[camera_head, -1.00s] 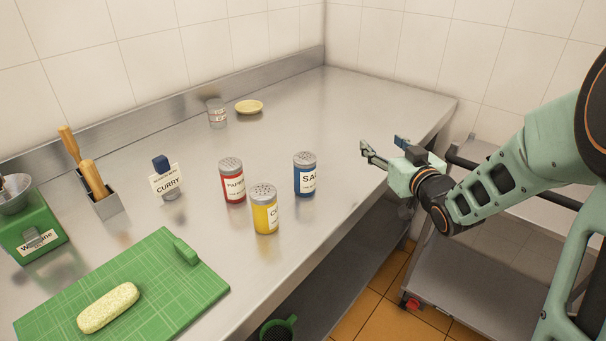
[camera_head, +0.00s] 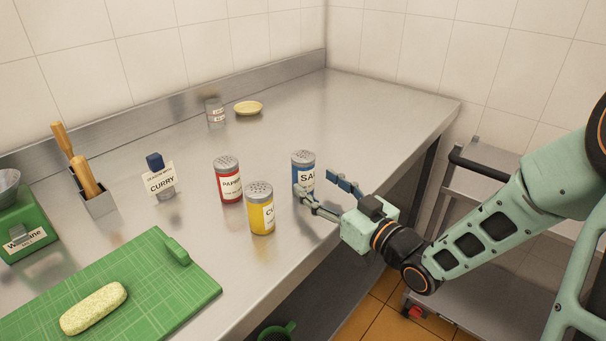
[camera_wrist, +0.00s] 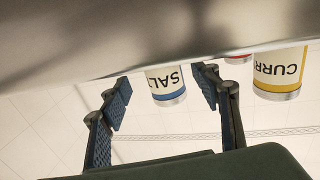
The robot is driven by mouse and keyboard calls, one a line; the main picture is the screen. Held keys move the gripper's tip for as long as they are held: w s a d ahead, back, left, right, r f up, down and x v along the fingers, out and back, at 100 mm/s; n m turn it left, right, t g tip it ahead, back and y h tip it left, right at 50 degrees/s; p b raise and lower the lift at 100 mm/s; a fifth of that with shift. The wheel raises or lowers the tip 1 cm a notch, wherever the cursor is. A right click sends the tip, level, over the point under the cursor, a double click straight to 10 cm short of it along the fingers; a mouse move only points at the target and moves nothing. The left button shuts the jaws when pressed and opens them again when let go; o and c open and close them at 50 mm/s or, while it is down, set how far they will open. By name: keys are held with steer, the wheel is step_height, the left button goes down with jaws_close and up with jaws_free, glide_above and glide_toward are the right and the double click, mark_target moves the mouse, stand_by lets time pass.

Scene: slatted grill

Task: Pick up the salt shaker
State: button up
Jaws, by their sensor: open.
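The salt shaker (camera_head: 304,170) is blue with a white label and a grey perforated top. It stands upright on the steel counter. My gripper (camera_head: 320,191) is open at the near right side of it, with its fingers pointing at the shaker. In the head view one finger overlaps the shaker's lower left edge; I cannot tell whether it touches. In the wrist view the salt shaker (camera_wrist: 168,84) appears upside down, between and beyond the two open fingers of my gripper (camera_wrist: 163,92).
A yellow shaker (camera_head: 260,212) stands left of the salt, with a red paprika shaker (camera_head: 228,184) behind it. The steel counter (camera_head: 365,115) is clear behind and right of the salt.

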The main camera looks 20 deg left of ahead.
mark_target(310, 178)
steer(key=x, duration=0.5)
steer(key=shift+a+r, duration=0.15)
steer(key=shift+r, duration=0.1)
steer(key=shift+s, duration=0.1)
steer(key=shift+c, duration=0.3)
steer(key=c, duration=1.3)
